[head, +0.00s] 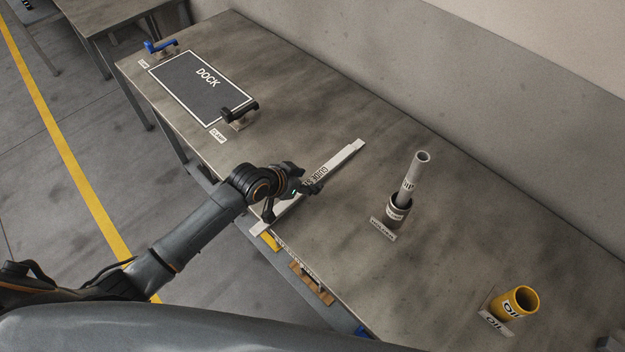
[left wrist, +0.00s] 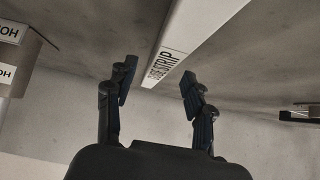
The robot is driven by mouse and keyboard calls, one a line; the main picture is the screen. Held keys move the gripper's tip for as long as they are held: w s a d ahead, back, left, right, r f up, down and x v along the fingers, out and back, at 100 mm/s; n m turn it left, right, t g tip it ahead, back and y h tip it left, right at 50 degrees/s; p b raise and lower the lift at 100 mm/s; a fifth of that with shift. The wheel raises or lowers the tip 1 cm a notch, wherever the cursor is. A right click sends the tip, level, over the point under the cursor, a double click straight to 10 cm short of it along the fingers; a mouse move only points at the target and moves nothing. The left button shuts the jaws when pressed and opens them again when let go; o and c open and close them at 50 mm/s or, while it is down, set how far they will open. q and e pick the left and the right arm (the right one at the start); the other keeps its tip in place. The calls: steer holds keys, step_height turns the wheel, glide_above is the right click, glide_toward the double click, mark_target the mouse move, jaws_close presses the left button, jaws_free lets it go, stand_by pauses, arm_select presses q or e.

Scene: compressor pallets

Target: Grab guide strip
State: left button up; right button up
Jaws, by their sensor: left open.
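The guide strip (head: 335,165) is a long, pale, labelled bar lying diagonally on the grey table, its lower end at the front edge. My left gripper (head: 290,200) is over the middle of the strip in the head view and covers part of it. In the left wrist view the strip (left wrist: 196,35) runs between and beyond the two fingers of the open gripper (left wrist: 158,85), with its label readable in part. The fingers are apart and nothing is held. I cannot tell how far they are from the strip. My right gripper is not in view.
A dark DOCK plate (head: 203,88) with a black clamp (head: 240,112) and a blue clamp (head: 161,47) is at the far left. A grey tube stands in a dark holder (head: 398,208). A yellow OIL cup (head: 520,302) is at the right. The back middle is clear.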

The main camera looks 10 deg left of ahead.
arm_select(q)
steer(key=shift+x, duration=1)
jaws_close()
steer(key=shift+r, duration=0.1)
